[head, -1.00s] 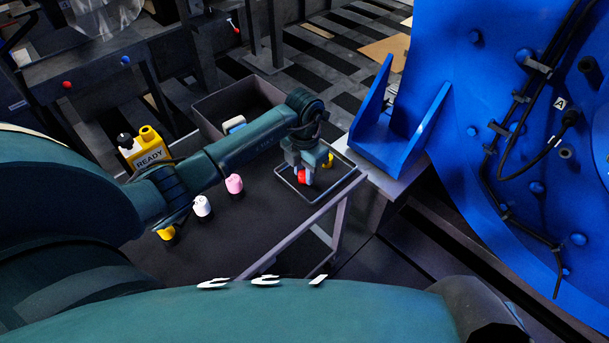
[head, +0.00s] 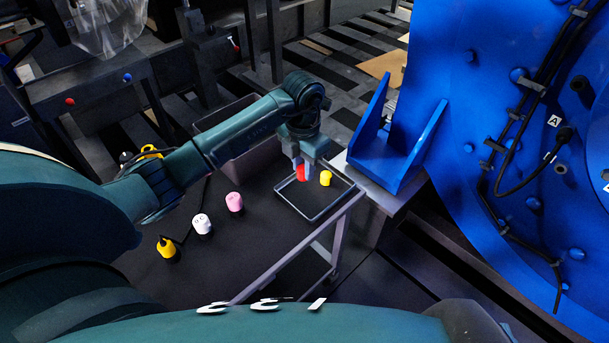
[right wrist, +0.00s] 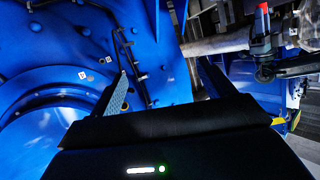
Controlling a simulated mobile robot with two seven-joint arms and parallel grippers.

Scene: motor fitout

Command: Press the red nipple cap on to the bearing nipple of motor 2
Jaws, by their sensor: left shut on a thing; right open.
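My left gripper (head: 303,166) is shut on the red nipple cap (head: 302,173) in the head view. The cap is partly hidden by the fingers and shows over the far left edge of a small shallow tray (head: 312,219). A yellow cap (head: 326,178) shows to its right. A large blue motor housing (head: 480,110) fills the right of the head view; I cannot tell which motor number it bears. My right gripper (right wrist: 163,66) is open and empty in the right wrist view, with blue housing (right wrist: 60,50) beyond it. I cannot make out the bearing nipple.
A grey bin (head: 228,165) stands behind my left arm. A blue bracket (head: 390,160) stands between cart and housing. A red-tipped part (right wrist: 262,20) shows at upper right.

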